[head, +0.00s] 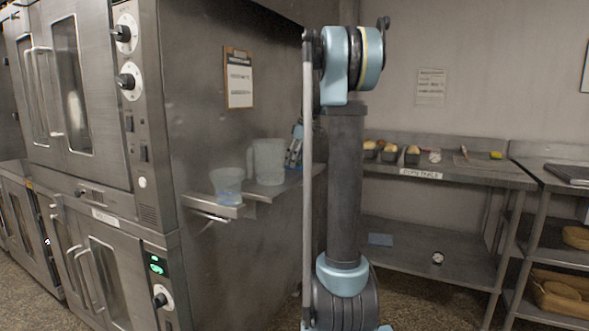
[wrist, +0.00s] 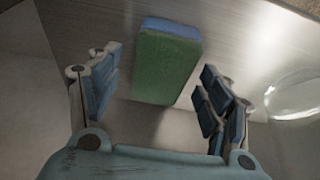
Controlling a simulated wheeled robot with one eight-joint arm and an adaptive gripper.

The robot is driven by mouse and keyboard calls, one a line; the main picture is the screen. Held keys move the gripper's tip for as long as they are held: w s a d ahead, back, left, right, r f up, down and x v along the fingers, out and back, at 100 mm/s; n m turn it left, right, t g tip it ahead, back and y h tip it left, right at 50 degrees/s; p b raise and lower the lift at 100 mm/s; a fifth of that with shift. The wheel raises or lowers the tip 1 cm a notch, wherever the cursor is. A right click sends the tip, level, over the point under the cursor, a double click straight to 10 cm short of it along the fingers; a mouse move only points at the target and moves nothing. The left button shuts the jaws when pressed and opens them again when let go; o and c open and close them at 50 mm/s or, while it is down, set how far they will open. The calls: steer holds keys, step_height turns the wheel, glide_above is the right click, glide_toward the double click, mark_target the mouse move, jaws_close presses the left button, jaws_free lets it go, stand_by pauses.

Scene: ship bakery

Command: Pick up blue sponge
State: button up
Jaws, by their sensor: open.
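The sponge (wrist: 165,68) shows in the wrist view as a block with a green face and a blue layer along its far edge. It lies at a metal shelf surface (wrist: 235,30). My gripper (wrist: 160,88) is open, with one blue-padded finger on each side of the sponge and a gap on both sides. The sponge's near end lies between the fingertips in the picture; I cannot tell the exact depth. In the head view my arm stands in front, and part of my gripper (head: 296,146) shows behind it at the small wall shelf.
A clear container (wrist: 295,95) stands close to the right finger. In the head view a clear jug (head: 268,160) and a smaller measuring cup (head: 227,185) stand on the oven-side shelf (head: 215,210).

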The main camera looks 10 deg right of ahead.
steer(key=shift+f, duration=0.2)
stand_by(0.4)
steer(key=c, duration=0.8)
